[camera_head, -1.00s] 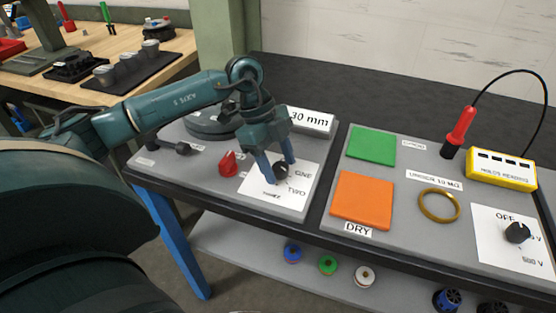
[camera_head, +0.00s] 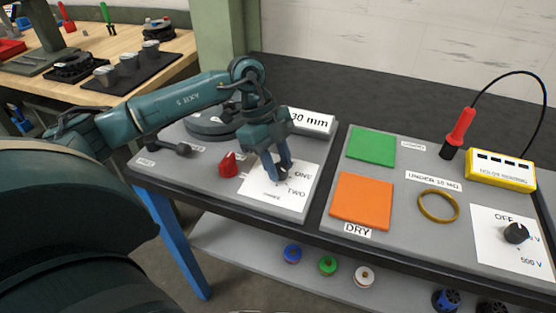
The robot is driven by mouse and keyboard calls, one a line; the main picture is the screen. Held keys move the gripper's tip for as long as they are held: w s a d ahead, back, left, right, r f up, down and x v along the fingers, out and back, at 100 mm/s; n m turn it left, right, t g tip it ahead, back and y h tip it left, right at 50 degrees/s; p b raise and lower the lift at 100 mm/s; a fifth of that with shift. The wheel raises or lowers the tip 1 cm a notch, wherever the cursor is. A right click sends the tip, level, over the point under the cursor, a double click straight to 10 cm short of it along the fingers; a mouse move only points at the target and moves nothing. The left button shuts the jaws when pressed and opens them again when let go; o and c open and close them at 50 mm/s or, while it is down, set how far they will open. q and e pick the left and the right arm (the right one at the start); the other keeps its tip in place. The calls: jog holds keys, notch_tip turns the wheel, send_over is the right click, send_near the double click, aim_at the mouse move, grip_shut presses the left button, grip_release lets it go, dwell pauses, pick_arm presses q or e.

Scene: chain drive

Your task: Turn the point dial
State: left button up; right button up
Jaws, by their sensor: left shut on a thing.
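The point dial (camera_head: 284,173) is a small dark knob on a white card (camera_head: 262,189) with the words ONE, TWO and a third, blurred label. The card lies on the left grey board. My left gripper (camera_head: 279,172) reaches down over the dial with its blue fingers shut on it. The fingers hide most of the knob, so its pointer direction cannot be read. My right gripper does not show.
A red knob (camera_head: 229,164) sits just left of the card, and a 30 mm sign (camera_head: 311,121) stands behind. The right board holds a green pad (camera_head: 371,146), an orange pad (camera_head: 361,201), a brass ring (camera_head: 438,206) and another dial (camera_head: 516,233).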

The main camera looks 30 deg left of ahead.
pick_arm(q)
jog(key=shift+r+m+g+p, duration=0.15)
jog(key=shift+m+g+p, duration=0.2)
jog(key=shift+m, duration=0.35)
jog(key=m+g+p, duration=0.1)
jog(key=m, duration=0.1)
jog(key=shift+w+m, duration=0.15)
jog(key=shift+m, duration=0.15)
jog(key=shift+d+m+g+y, duration=0.1)
jog(key=shift+m+g+y, duration=0.2)
jog(key=shift+m, duration=0.6)
jog(key=m, duration=0.2)
jog(key=m+g+y, duration=0.1)
jog(key=m, duration=0.2)
jog(key=shift+w+y, duration=0.15)
jog(key=shift+y, duration=0.15)
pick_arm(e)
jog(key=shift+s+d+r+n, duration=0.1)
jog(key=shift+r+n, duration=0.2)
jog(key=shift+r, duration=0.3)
pick_arm(q)
jog(key=shift+m, duration=0.3)
jog(key=o, duration=1)
jog(key=shift+c, duration=0.2)
